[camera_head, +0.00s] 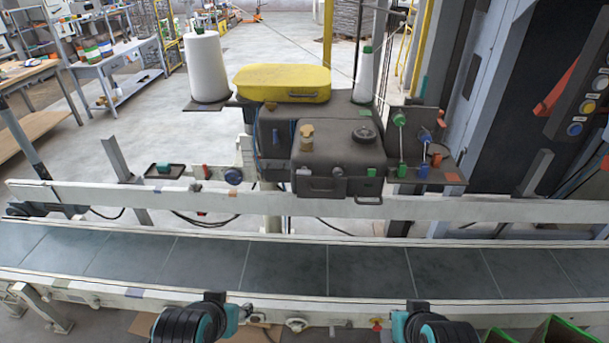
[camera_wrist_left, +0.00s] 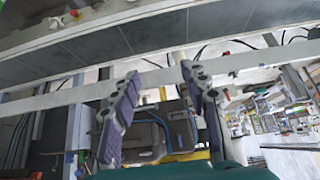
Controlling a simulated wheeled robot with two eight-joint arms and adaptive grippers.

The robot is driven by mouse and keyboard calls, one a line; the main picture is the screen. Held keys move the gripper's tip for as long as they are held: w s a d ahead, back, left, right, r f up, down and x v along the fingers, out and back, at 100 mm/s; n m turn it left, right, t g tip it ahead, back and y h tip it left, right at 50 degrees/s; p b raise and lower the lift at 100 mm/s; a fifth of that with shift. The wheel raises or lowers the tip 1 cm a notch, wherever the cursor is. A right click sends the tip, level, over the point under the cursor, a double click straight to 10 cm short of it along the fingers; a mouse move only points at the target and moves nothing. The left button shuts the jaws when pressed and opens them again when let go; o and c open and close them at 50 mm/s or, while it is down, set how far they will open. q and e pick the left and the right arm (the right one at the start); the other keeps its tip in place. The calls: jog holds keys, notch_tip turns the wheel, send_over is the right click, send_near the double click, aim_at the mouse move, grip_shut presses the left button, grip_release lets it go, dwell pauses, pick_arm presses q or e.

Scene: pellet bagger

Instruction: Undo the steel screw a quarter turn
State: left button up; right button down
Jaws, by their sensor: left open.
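The dark sewing-head machine (camera_head: 335,160) stands behind the conveyor in the head view. A small grey round part (camera_head: 303,171) sits low on its front left, but it is too small to tell whether it is the steel screw. A brass-coloured knob (camera_head: 307,135) and a dark round cap (camera_head: 365,133) sit on top. My left gripper (camera_wrist_left: 160,70) is open and empty in the left wrist view, which shows the scene upside down, with the machine (camera_wrist_left: 150,135) visible between and beyond its fingers. In the head view only my arm parts show at the bottom; no right gripper fingers show.
The conveyor belt (camera_head: 285,265) runs across the front, empty. A pale rail (camera_head: 450,209) crosses between it and the machine. A white thread cone (camera_head: 206,68), a yellow cover (camera_head: 282,82) and coloured spools (camera_head: 424,136) sit around the machine. Green boxes (camera_head: 560,331) are at lower right.

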pick_arm(q)
jog(key=shift+o, duration=0.3)
jog(key=shift+w+a+r+m, duration=0.1)
jog(key=shift+w+a+m, duration=0.1)
jog(key=shift+w+m, duration=0.15)
jog(key=w+a+r+m+t+y+b, duration=0.1)
jog(key=w+a+r+m+t+y, duration=0.2)
jog(key=w+m, duration=0.6)
jog(key=m+t+h+b, duration=0.3)
jog(key=m+t, duration=0.5)
jog(key=m, duration=1.8)
send_near(304, 174)
jog(key=w, duration=0.2)
jog(key=w+b, duration=0.1)
jog(key=w, duration=0.6)
jog(key=shift+w+r, duration=0.1)
jog(key=shift+w, duration=0.1)
jog(key=c, duration=1.2)
